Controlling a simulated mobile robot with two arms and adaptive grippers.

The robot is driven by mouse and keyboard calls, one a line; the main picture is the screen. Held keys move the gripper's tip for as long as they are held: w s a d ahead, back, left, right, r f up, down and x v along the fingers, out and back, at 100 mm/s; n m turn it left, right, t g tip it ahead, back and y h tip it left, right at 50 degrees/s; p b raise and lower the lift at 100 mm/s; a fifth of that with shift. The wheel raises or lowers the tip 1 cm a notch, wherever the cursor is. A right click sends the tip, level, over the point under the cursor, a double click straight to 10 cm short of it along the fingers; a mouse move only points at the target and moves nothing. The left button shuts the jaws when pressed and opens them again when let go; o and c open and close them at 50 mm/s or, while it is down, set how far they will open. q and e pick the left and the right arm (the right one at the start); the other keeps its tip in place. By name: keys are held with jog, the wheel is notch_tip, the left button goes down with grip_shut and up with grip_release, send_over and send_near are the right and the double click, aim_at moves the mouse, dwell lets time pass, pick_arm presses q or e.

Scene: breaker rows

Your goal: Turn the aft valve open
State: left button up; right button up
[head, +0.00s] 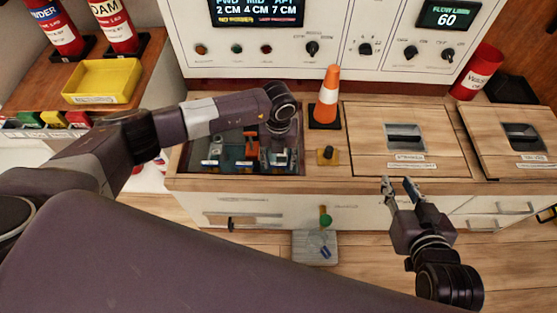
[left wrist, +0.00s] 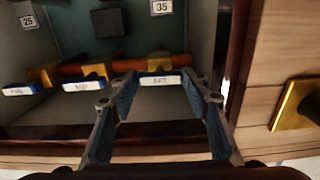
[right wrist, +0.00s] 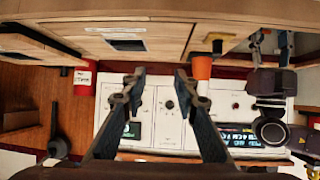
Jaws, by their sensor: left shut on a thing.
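The aft valve (left wrist: 160,79), with its white AFT label, sits at the right end of an orange pipe inside an open recess. My left gripper (left wrist: 160,98) is shut on the aft valve's handle, with one finger on each side of the label. In the head view my left gripper (head: 279,150) reaches down into the recess and partly hides the valve. The mid valve (left wrist: 83,87) and the forward valve (left wrist: 30,85) are to its left. My right gripper (head: 403,192) is open and empty in front of the counter; its fingers also show in the right wrist view (right wrist: 160,85).
An orange cone (head: 327,98) and a small yellow-based knob (head: 327,155) stand right of the recess. Closed hatches (head: 405,150) lie farther right. A yellow tray (head: 102,82) and red canisters are at left. A control panel (head: 340,45) rises behind.

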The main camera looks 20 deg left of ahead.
pick_arm(q)
jog(key=m, duration=0.7)
jog(key=shift+m, duration=0.3)
jog(key=shift+m+b, duration=0.3)
jog(key=shift+m, duration=1.5)
jog(key=m+b, duration=0.1)
jog(key=m, duration=0.3)
jog(key=shift+m, duration=0.4)
jog(key=shift+m+b, duration=0.35)
jog(key=shift+m, duration=0.65)
pick_arm(e)
jog(key=w+a+r+t+y, duration=0.1)
jog(key=w+r+t, duration=0.1)
jog(key=r, duration=0.4)
jog(key=w+a+r+t+y, duration=0.1)
jog(key=w+r+t, duration=0.1)
jog(key=r+t, duration=0.2)
jog(key=shift+a+r, duration=0.3)
jog(key=shift+r, duration=0.55)
jog(key=shift+w, duration=0.1)
pick_arm(q)
jog(key=o, duration=0.9)
